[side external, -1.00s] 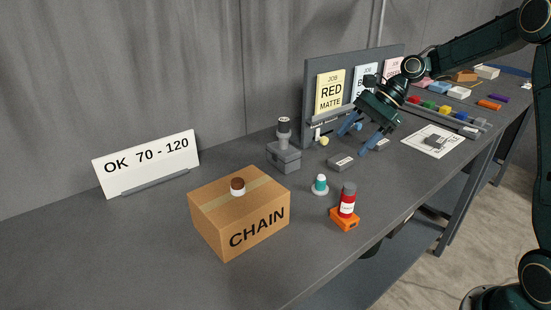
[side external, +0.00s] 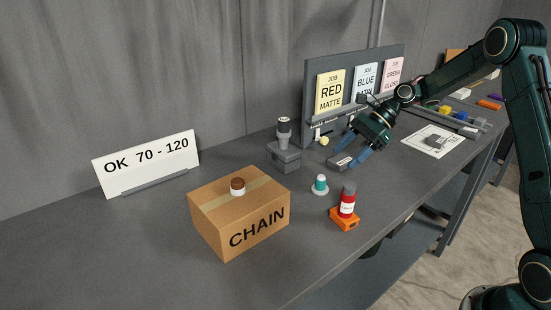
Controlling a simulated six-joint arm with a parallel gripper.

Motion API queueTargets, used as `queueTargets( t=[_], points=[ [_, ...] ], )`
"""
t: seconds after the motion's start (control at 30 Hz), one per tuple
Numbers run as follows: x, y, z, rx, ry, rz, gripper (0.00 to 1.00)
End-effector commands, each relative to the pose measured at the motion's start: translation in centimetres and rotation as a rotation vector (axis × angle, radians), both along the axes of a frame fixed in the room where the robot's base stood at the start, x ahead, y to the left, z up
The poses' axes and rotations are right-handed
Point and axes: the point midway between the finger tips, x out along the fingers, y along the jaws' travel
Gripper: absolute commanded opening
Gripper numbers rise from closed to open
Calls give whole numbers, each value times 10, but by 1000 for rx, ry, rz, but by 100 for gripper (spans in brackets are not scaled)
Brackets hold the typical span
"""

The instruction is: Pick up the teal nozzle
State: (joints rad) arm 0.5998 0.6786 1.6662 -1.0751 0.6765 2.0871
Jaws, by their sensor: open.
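The teal nozzle (side external: 320,182) stands upright on a small pale round base on the grey table, between the cardboard box and the red bottle. My gripper (side external: 350,157) is open, with its two blue fingers apart and pointing down to the left. It is behind and to the right of the teal nozzle, apart from it, near a small grey block with a label (side external: 340,163). From this view I cannot tell whether the fingers touch that block. Nothing shows held between the fingers.
A cardboard box marked CHAIN (side external: 240,212) with a brown-topped jar (side external: 237,187) stands left. A red bottle (side external: 347,203) on an orange base stands just right of the nozzle. A grey block with a cylinder (side external: 284,152) and a job-card board (side external: 312,84) stand behind. The front left table is clear.

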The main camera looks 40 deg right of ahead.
Motion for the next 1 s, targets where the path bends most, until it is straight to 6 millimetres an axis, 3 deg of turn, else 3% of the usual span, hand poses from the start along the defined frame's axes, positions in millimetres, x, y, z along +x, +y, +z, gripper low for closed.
queueTargets(
  t=[0.3, 0.77, 1.0],
  points=[
    [11, 31, -32, 2, 2, 2, 62],
    [14, 39, -42, 0, 1, 1, 62],
    [19, 54, -60, 1, 3, 3, 62]
  ],
)
